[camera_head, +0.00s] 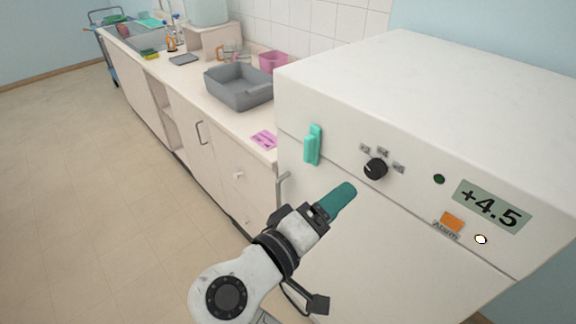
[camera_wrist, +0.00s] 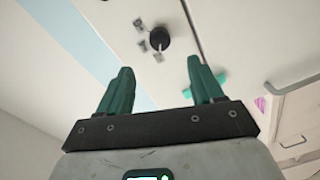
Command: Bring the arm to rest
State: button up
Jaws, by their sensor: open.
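My gripper (camera_head: 338,200) is held in front of the white cabinet-like appliance (camera_head: 400,235), pointing up and to the right in the head view. In the wrist view my gripper (camera_wrist: 161,85) shows two green fingers spread apart with nothing between them. The black knob (camera_head: 375,169) on the appliance's panel lies beyond the fingertips, and it also shows in the wrist view (camera_wrist: 158,38). A green handle-like piece (camera_head: 312,146) is on the panel's left, partly hidden behind a finger in the wrist view.
A counter (camera_head: 215,100) runs back on the left, with a grey basin (camera_head: 238,87), a pink container (camera_head: 272,61) and a pink card (camera_head: 264,139). A display reading +4.5 (camera_head: 491,206) is on the appliance. A blue cart (camera_head: 104,45) stands far off. The floor (camera_head: 90,200) at left is clear.

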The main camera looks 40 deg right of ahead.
jog(key=s+d+f+n+y, duration=0.2)
jog(key=d+f+y, duration=0.3)
jog(key=f, duration=0.6)
jog(key=s+a+f+y, duration=0.2)
jog(key=s+f+y, duration=0.3)
jog(key=f, duration=0.4)
jog(key=s+a+f+y, duration=0.3)
jog(key=s+f+y, duration=0.3)
jog(key=f+y, duration=0.1)
jog(key=shift+a+f, duration=0.25)
jog(key=shift+f, duration=0.65)
